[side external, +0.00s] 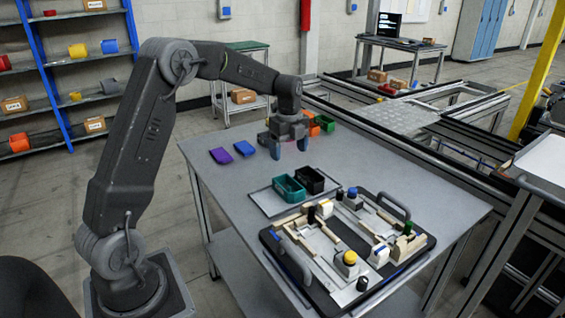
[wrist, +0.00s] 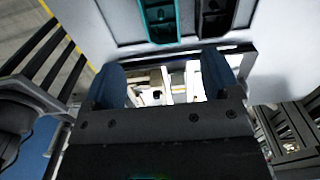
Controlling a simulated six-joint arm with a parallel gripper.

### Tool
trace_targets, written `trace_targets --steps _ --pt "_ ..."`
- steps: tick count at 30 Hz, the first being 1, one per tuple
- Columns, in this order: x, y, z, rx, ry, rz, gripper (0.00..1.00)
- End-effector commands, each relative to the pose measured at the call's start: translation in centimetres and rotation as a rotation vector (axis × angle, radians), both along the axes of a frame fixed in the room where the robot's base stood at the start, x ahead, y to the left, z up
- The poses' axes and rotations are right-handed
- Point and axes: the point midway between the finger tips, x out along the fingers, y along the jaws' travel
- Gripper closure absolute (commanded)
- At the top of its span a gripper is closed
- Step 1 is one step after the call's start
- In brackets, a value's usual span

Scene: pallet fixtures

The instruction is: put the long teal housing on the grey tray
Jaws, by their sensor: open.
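The long teal housing (side external: 289,189), an open-topped box, stands upright on the flat grey tray (side external: 266,204) with dark edges. It also shows at the top of the wrist view (wrist: 158,22), partly cut off. My gripper (side external: 288,147) is over the table, behind the housing in the side view and apart from it. Its fingers are spread with nothing visible between them. In the wrist view, my gripper (wrist: 163,84) points across the scene, with the teal housing beyond the fingertips.
A black housing (side external: 309,181) stands right beside the teal one. A pallet fixture (side external: 283,262) with handles and several parts fills the front of the table. The table's right side is clear.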

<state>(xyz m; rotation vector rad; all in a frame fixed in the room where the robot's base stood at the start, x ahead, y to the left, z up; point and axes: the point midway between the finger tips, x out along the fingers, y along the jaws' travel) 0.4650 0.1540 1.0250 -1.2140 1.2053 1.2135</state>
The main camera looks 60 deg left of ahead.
Motion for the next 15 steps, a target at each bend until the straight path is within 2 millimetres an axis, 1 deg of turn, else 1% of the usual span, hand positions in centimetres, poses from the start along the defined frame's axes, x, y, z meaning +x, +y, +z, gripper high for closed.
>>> trace_targets --steps 2,4,5,7,9,11,12,14,15 --pt "-0.3 -0.8 1.1 0.006 -0.014 0.031 0.17" --pt "-1.1 -2.1 2.6 0.012 -0.036 0.096 0.17" --pt "-1.6 -2.9 3.4 0.015 -0.049 0.135 0.17" --pt "-3.0 -5.0 5.5 0.019 -0.089 0.247 0.17" --pt "-5.0 -7.3 7.4 0.016 -0.132 0.378 0.17" --pt "-6.9 -9.3 8.8 0.004 -0.171 0.494 0.17" --pt "-8.3 -10.5 9.6 -0.007 -0.195 0.571 0.17" --pt "-10.4 -12.2 10.6 -0.029 -0.233 0.686 0.17" --pt "-11.8 -13.3 11.0 -0.048 -0.256 0.762 0.17"
